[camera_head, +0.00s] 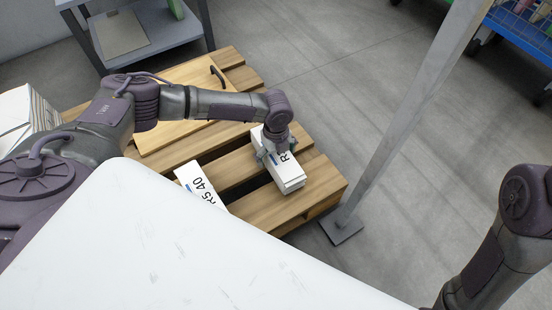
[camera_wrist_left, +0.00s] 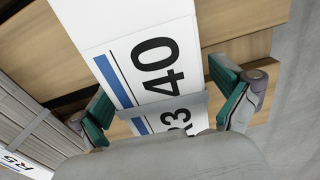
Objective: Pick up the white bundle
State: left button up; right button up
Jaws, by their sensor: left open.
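The white bundle (camera_head: 287,176) lies on a wooden pallet (camera_head: 322,178), near its right end. It is a white block with a blue stripe, a grey strap and black print; in the left wrist view the bundle (camera_wrist_left: 125,35) reads "40" and "R3". My left gripper (camera_head: 272,153) is over the bundle from above. In the left wrist view the open fingers of the left gripper (camera_wrist_left: 165,112) stand on either side of the bundle, with gaps visible. The palm hides the bundle's near end. My right arm shows at the right edge, but its gripper is out of view.
Another bundle marked "R5 40" (camera_head: 200,185) lies left of it on the pallet. A wooden board with a black handle (camera_head: 190,90) lies on the pallet. A grey post (camera_head: 400,125) stands to the right. A grey shelf (camera_head: 125,35) stands behind; a blue cart (camera_head: 520,30) is far right.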

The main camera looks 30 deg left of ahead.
pick_arm(q)
jog(key=c, duration=1.9)
jog(key=shift+r, duration=0.15)
jog(key=shift+r, duration=0.1)
